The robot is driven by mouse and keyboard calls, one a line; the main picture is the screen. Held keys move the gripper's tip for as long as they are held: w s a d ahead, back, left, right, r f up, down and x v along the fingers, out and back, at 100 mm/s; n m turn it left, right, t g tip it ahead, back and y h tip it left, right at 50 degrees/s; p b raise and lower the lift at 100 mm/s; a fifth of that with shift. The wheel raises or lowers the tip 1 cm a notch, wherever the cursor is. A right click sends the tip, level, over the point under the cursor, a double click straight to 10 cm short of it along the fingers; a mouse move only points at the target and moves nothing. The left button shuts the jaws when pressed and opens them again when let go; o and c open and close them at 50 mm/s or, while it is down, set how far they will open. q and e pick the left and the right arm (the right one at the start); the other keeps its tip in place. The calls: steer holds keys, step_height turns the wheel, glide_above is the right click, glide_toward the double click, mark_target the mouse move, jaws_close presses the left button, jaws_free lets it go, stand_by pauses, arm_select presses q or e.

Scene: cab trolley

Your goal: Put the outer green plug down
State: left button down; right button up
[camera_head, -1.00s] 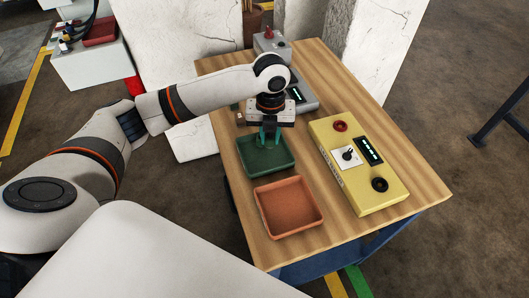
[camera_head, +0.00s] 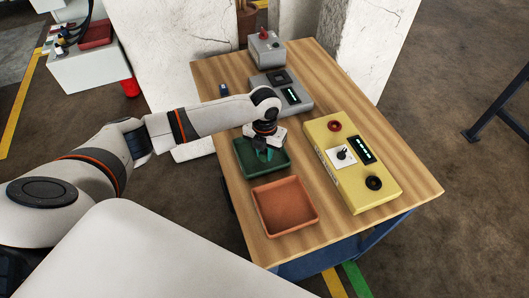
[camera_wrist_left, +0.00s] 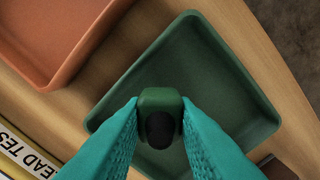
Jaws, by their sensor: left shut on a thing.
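My left gripper (camera_head: 264,154) is over the green tray (camera_head: 246,167), its fingertips low within the tray's outline. In the left wrist view its teal fingers (camera_wrist_left: 160,112) are shut on the green plug (camera_wrist_left: 160,97), which has a dark round end. The green tray (camera_wrist_left: 215,75) lies behind and around the plug in that view. I cannot tell whether the plug touches the tray floor. The plug is mostly hidden by the fingers in the head view. My right gripper is not in view.
An empty orange tray (camera_head: 286,207) sits in front of the green one. A yellow test box (camera_head: 352,168) stands to the right, a grey device (camera_head: 280,92) and a grey box (camera_head: 266,50) behind. A small blue item (camera_head: 224,90) is at the table's left edge.

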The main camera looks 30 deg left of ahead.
arm_select(q)
steer(key=shift+f, duration=0.95)
steer(key=c, duration=1.2)
jaws_free()
steer(key=shift+f, duration=0.1)
steer(key=shift+r, duration=0.3)
step_height(320, 180, up, 12)
steer(key=shift+f+b, duration=0.1)
steer(key=shift+b, duration=0.8)
steer(key=shift+f, duration=0.1)
